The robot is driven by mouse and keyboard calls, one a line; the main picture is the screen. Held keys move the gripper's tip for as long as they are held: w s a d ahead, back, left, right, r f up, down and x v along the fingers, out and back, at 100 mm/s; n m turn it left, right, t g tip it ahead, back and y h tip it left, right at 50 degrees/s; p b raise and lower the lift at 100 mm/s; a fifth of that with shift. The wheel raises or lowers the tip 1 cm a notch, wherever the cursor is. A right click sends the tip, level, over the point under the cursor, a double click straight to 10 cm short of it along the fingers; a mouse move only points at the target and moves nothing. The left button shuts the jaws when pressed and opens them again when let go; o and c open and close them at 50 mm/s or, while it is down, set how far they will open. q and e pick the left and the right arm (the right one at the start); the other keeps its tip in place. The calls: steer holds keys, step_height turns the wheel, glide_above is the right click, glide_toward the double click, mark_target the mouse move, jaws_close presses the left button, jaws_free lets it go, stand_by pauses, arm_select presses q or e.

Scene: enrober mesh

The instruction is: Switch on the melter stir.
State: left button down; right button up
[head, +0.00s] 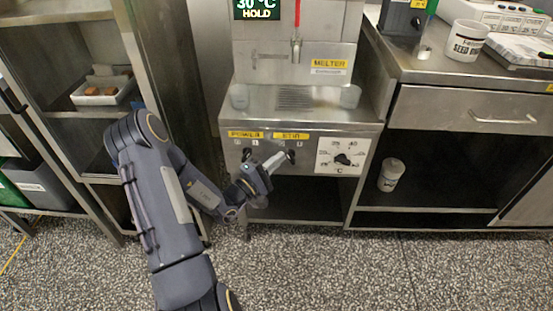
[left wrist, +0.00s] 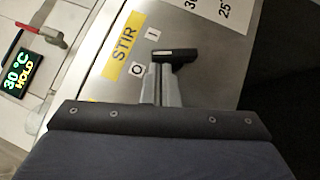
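The melter (head: 300,118) is a steel machine with yellow POWER and STIR (head: 291,135) labels on its front panel. The black stir switch (head: 291,155) sits below the STIR label, partly covered by my gripper. In the left wrist view the switch (left wrist: 176,55) is a black bar beside the O and I marks. My left gripper (head: 280,158) is at the switch. In the left wrist view its two grey fingers (left wrist: 161,72) are close together, with tips at the bar; I cannot tell whether they touch it. My right gripper is out of view.
The power switch (head: 246,154) is left of the stir switch, and a temperature dial (head: 343,159) is to the right. A green display (head: 257,10) reads 30 °C HOLD. A shelf rack (head: 60,115) stands left and a steel counter (head: 425,68) right.

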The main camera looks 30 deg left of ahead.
mark_target(287, 152)
arm_select(q)
steer(key=shift+w+d+r+m+g+p, duration=0.1)
steer(key=shift+d+r+m+g+p, duration=0.05)
steer(key=shift+r+m+g+p, duration=0.6)
steer(key=shift+d+r+m+g+p, duration=0.15)
steer(key=shift+m+g+p, duration=0.35)
steer(key=shift+m+g, duration=0.3)
steer(key=m+g, duration=0.1)
steer(key=m+y+b, duration=0.1)
steer(key=m+g, duration=0.1)
steer(key=shift+w+d+r+g+b, duration=0.25)
steer(key=shift+d+r+g+b, duration=0.05)
steer(key=shift+d+r+g, duration=0.05)
steer(key=shift+r, duration=0.15)
steer(key=shift+r, duration=0.75)
steer(key=shift+a, duration=0.15)
